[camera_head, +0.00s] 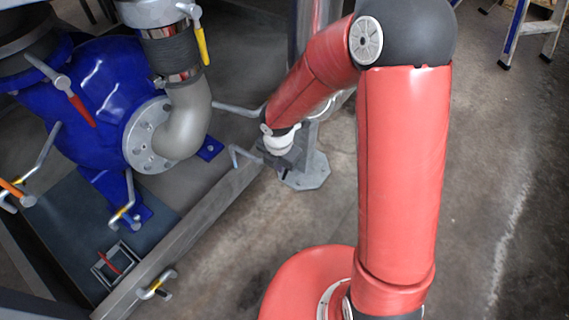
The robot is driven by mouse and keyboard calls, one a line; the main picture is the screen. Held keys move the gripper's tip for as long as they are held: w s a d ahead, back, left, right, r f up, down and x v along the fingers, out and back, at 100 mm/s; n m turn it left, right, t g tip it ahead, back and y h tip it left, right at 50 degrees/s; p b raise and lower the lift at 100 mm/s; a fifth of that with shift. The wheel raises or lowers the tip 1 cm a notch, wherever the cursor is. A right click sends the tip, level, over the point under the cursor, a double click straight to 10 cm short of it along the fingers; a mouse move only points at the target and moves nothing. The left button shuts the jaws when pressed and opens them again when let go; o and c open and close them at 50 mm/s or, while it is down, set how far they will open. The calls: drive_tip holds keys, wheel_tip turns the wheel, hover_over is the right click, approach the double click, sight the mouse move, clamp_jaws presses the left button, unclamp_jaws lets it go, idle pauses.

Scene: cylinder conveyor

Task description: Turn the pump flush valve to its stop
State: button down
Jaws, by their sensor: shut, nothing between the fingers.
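The blue pump (85,95) stands at the upper left with a grey elbow pipe (190,122) on its flange. Several small valves are around it: a red-handled valve (78,105) on its body, a yellow-handled valve (201,45) on the upper pipe, an orange-handled valve (12,188) at the left edge, and yellow-handled valves at its foot (122,214) and on the frame rail (155,287). I cannot tell which is the flush valve. My gripper (283,172) is shut and empty, small and dark, right of the elbow pipe and apart from these handles.
A grey frame rail (190,235) runs diagonally between the pump and the open floor. Thin bent grey rods (238,109) reach close to my gripper. A post's base plate (308,175) stands beside it. A ladder (515,30) is at the upper right. Floor at right is clear.

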sight(286, 174)
drive_tip(key=shift+w+d+f+b, duration=0.25)
drive_tip(key=shift+w+f+b, duration=0.3)
drive_tip(key=shift+f, duration=1)
drive_tip(key=shift+w+d+f+b, duration=0.2)
drive_tip(key=shift+w+f+b, duration=0.35)
drive_tip(key=shift+f, duration=1)
drive_tip(key=shift+w+d+f+b, duration=0.3)
drive_tip(key=shift+w+f, duration=0.5)
drive_tip(key=shift+f, duration=0.75)
drive_tip(key=shift+f, duration=0.5)
drive_tip(key=shift+w+f, duration=0.15)
drive_tip(key=shift+f, duration=0.15)
drive_tip(key=shift+w+d+f+p, duration=0.3)
drive_tip(key=shift+f+p, duration=0.1)
drive_tip(key=shift+f, duration=0.25)
